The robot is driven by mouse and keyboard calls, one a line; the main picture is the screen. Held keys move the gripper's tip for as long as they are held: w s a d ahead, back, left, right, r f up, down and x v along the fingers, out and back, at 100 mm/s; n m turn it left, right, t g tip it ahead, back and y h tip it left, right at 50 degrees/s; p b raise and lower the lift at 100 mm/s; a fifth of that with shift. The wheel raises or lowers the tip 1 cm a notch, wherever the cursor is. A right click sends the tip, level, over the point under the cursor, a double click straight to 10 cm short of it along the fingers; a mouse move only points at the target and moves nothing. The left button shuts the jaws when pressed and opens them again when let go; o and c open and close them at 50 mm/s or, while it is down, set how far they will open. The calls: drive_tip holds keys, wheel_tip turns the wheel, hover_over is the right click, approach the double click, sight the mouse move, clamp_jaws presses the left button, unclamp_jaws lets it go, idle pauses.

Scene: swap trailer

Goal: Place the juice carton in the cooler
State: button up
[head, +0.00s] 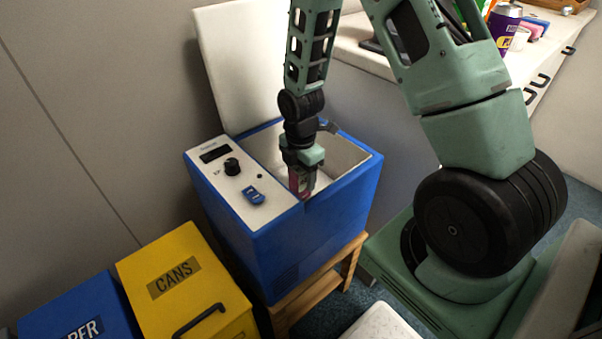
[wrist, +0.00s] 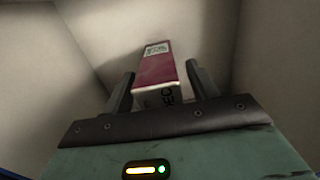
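The juice carton (wrist: 158,70) is dark pink with a white end and a pale label. The carton's lower end is hidden by the rim.
The cooler's control panel (head: 222,175), with a knob, lies left of the opening. The cooler stands on a wooden stand (head: 318,290). A yellow CANS bin (head: 185,285) and a blue bin (head: 80,312) are at lower left. A white counter (head: 360,55) with several items is behind.

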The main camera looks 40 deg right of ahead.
wheel_tip(320, 180, up, 12)
drive_tip(key=p, duration=0.3)
drive_tip(key=s+a+r+m, duration=0.1)
drive_tip(key=s+a+r, duration=0.1)
drive_tip(key=a, duration=0.3)
drive_tip(key=s+a+r+m, duration=0.2)
drive_tip(key=a+r, duration=0.1)
drive_tip(key=a, duration=0.1)
drive_tip(key=s+a+r+m, duration=0.1)
drive_tip(key=s+a+r, duration=0.1)
drive_tip(key=a, duration=0.3)
drive_tip(key=shift+s+a+r+m, duration=0.25)
drive_tip(key=shift+s+a+m, duration=0.15)
drive_tip(key=shift+s, duration=0.15)
drive_tip(key=s+a+r+m, duration=0.2)
drive_tip(key=s+a+m, duration=0.1)
drive_tip(key=s, duration=0.3)
drive_tip(key=s+a+r+m, duration=0.2)
drive_tip(key=s+a+m, duration=0.1)
drive_tip(key=s, duration=0.4)
drive_tip(key=shift+s+a+y, duration=0.2)
drive_tip(key=shift+a+y, duration=0.1)
drive_tip(key=shift+a, duration=0.45)
drive_tip(key=shift+r+p, duration=0.15)
drive_tip(key=shift+p, duration=0.15)
